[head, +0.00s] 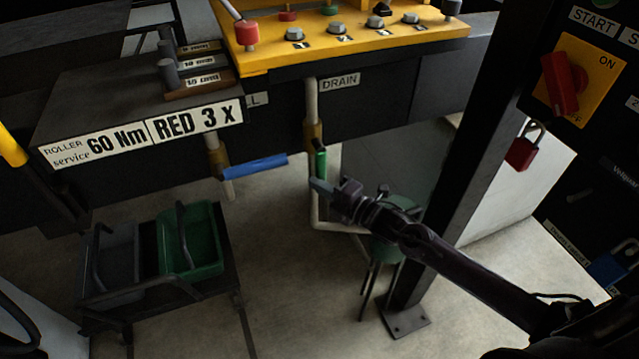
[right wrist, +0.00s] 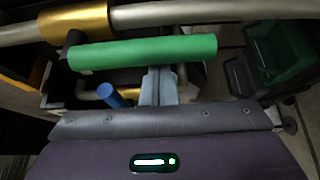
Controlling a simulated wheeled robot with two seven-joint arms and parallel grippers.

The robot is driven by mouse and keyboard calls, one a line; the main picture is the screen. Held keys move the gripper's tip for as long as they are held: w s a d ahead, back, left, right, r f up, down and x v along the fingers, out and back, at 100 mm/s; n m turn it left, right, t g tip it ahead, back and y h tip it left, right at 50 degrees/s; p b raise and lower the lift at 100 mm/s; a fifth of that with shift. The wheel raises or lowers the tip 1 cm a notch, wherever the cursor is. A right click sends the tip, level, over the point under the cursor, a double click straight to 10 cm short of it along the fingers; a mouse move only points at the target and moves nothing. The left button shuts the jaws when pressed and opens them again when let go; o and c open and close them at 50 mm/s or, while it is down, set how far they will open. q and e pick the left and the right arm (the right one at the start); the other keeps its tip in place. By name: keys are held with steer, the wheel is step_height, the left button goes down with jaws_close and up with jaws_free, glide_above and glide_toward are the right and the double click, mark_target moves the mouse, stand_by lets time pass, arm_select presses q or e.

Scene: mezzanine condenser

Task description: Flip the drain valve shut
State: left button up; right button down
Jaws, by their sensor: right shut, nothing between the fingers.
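The drain valve has a brass body (head: 313,133) on a pipe under the DRAIN label (head: 340,82). Its green lever (head: 320,163) looks roughly in line with the pipe in the head view. In the right wrist view the green lever (right wrist: 145,52) runs across the upper picture, beside the brass body (right wrist: 75,20). My right gripper (head: 318,186) is shut and empty, its tips close to the lever's lower end. In the right wrist view its fingers (right wrist: 158,85) appear just at the lever; whether they touch I cannot tell. My left gripper is out of view.
A second valve with a blue lever (head: 255,167) sticks out left of the drain pipe. A dark post (head: 465,160) stands right of it, near my right forearm. A cart with a green bin (head: 190,240) and a grey bin (head: 108,262) stands lower left. A yellow panel (head: 350,35) is above.

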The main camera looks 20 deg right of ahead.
steer(key=shift+d, duration=0.1)
stand_by(0.3)
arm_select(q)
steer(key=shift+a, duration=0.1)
arm_select(e)
steer(key=shift+d+n, duration=0.2)
steer(key=shift+n, duration=0.1)
